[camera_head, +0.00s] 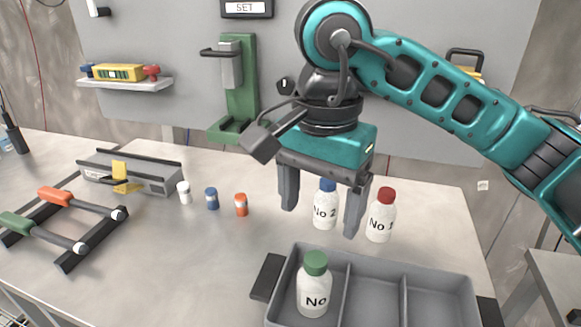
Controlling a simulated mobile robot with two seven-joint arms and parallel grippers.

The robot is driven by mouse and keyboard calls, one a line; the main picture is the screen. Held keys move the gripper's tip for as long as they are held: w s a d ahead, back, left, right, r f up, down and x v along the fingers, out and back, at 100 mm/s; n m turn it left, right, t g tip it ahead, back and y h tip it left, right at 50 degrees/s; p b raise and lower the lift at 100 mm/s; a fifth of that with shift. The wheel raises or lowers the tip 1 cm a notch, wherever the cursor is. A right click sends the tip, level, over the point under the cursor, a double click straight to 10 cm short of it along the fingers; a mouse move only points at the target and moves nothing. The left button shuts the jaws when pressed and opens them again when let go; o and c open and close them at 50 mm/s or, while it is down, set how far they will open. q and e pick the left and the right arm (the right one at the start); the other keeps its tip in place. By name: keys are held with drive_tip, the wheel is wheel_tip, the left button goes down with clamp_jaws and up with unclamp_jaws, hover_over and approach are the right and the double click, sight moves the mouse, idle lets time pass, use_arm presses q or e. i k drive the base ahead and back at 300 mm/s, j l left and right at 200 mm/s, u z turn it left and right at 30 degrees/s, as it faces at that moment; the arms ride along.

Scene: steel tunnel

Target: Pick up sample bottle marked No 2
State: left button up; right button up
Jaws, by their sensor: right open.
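The sample bottle marked No 2 (325,210) is white with a blue cap and stands upright on the table. My right gripper (320,222) is open above the table, with one finger to the left of this bottle and the other to its right in the picture. I cannot tell whether the fingers are level with it in depth. A red-capped bottle (380,220) stands just right of the right finger, its label partly readable. A green-capped bottle (314,290) stands in the left compartment of the grey tray (396,262). My left gripper is out of view.
Three small bottles, white (184,192), blue (211,198) and orange (241,205), stand left of the gripper. A rack with orange and green handled tools (62,225) and a grey device (150,175) are at left. A green stand (240,95) rises behind.

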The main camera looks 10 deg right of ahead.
sight(326, 199)
drive_tip(key=k, duration=1)
